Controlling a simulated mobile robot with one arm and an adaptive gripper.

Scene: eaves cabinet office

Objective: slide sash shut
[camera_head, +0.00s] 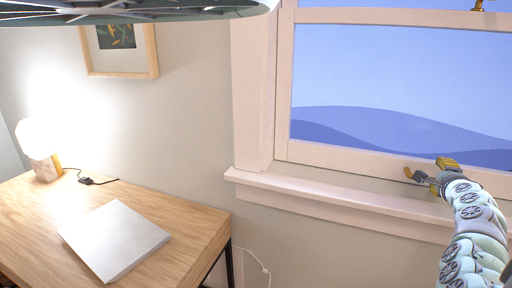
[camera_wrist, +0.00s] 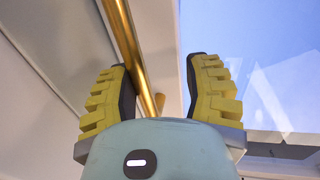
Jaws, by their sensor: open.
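The window sash (camera_head: 340,157) has a pale pink frame around a pane of blue sky and hills. In the head view its bottom rail lies just above the sill (camera_head: 310,196); I cannot tell if a small gap is there. My gripper (camera_head: 430,171) is in front of the bottom rail at the right. In the wrist view my gripper (camera_wrist: 160,65) is open, with yellow padded fingers apart. A brass bar (camera_wrist: 124,40) runs between the fingers, closer to the left one. I cannot tell whether it touches that finger. Its lower end is hidden behind my gripper.
A brass fitting (camera_head: 480,5) is on the upper rail. A wooden desk (camera_head: 190,225) with a closed silver laptop (camera_head: 115,240) and a lit lamp (camera_head: 40,150) stands at the left. A framed picture (camera_head: 118,50) hangs above. A white cord (camera_head: 257,262) hangs below the sill.

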